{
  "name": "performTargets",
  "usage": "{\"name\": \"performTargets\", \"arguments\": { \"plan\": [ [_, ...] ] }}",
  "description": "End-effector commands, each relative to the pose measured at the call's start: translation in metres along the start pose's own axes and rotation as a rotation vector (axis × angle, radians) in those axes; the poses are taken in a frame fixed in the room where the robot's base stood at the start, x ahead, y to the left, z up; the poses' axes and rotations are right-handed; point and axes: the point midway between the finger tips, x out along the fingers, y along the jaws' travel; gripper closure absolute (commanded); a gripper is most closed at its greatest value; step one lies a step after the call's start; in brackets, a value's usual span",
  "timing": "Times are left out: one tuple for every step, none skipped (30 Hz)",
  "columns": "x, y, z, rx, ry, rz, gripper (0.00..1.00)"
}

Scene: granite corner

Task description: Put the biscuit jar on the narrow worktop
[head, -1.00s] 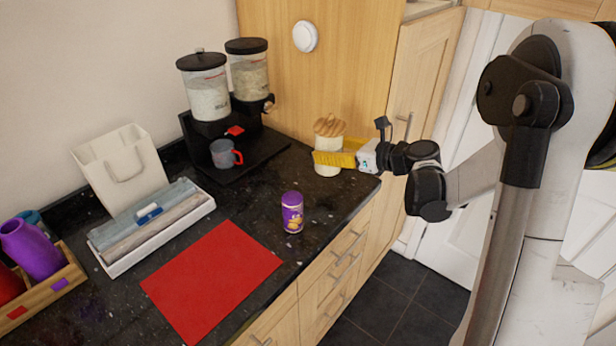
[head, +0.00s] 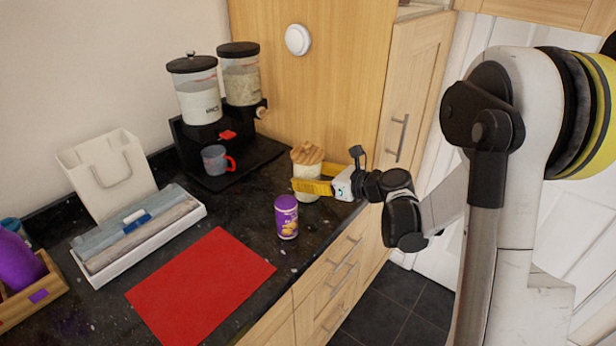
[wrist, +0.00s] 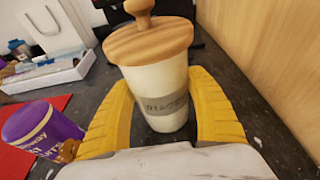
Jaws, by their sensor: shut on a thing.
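The biscuit jar is a pale cylinder with a wooden knobbed lid. In the head view the jar (head: 305,170) is at the back right of the dark worktop (head: 262,262), near the wooden panel. In the wrist view the jar (wrist: 163,88) fills the middle, upright, with a grey label. My gripper (head: 318,187) is shut on the jar from the right, and its yellow fingers (wrist: 170,118) lie on either side of it. I cannot tell whether the jar's base touches the worktop.
A purple tin (head: 286,217) stands close in front of the jar. A red mat (head: 200,285) lies further forward. A black dispenser stand with a grey mug (head: 214,160) is to the left. A white tray (head: 140,240) and paper bag (head: 107,172) stand along the wall.

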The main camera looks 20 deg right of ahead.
Motion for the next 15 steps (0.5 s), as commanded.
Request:
{"name": "performTargets", "arguments": {
  "plan": [
    [0.0005, -0.0001, -0.0017, 0.000, 0.000, 0.000, 0.29],
    [0.0004, -0.0001, -0.0012, 0.000, 0.000, 0.000, 0.20],
    [0.0003, -0.0001, -0.0010, 0.000, 0.000, 0.000, 0.13],
    [0.0003, -0.0001, -0.0009, 0.000, 0.000, 0.000, 0.13],
    [0.0003, 0.0000, -0.0009, 0.000, 0.000, 0.000, 0.13],
    [0.0002, 0.0000, -0.0008, 0.000, 0.000, 0.000, 0.13],
    [0.0002, 0.0000, -0.0008, 0.000, 0.000, 0.000, 0.13],
    [0.0002, 0.0000, -0.0008, 0.000, 0.000, 0.000, 0.13],
    [0.0002, 0.0000, -0.0008, 0.000, 0.000, 0.000, 0.13],
    [0.0002, 0.0000, -0.0008, 0.000, 0.000, 0.000, 0.13],
    [0.0002, 0.0000, -0.0006, 0.000, 0.000, 0.000, 0.13],
    [-0.0001, 0.0000, 0.0001, 0.000, 0.000, 0.000, 0.13],
    [-0.0004, 0.0000, 0.0013, 0.000, 0.000, 0.000, 0.13],
    [-0.0010, 0.0000, 0.0030, 0.000, 0.000, 0.000, 0.13],
    [-0.0047, -0.0006, 0.0032, 0.000, 0.000, -0.001, 0.13]
  ]
}}
